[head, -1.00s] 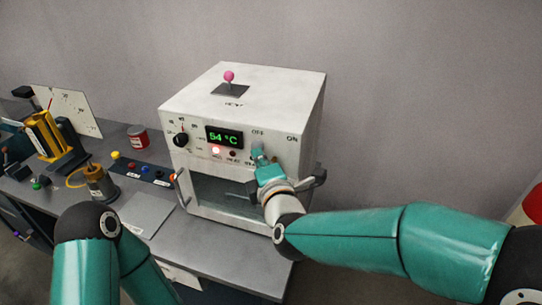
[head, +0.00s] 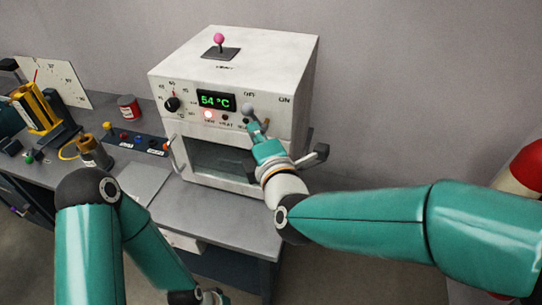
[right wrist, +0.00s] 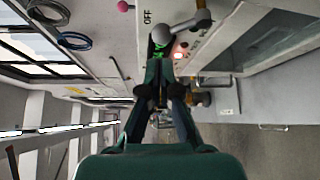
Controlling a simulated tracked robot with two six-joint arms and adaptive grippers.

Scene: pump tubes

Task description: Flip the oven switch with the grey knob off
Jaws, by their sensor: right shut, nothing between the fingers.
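The oven (head: 235,60) is a white box on the bench in the head view, with a green 54 °C display. Its switch has a round grey knob (head: 248,110) just below the OFF label, left of ON; the lever leans to the OFF side. The grey knob also shows beside OFF in the right wrist view (right wrist: 163,34). My right gripper (head: 255,127) is shut and empty, its fingertips just below the knob; whether they touch it I cannot tell. The fingers also show in the right wrist view (right wrist: 160,62).
A pink-knobbed lever (head: 219,39) stands on the oven top. A black dial (head: 171,104) and lit red lamp (head: 208,114) are on its front. Left on the bench are a red can (head: 129,107), button panel (head: 140,142) and yellow device (head: 38,112). Bench front is clear.

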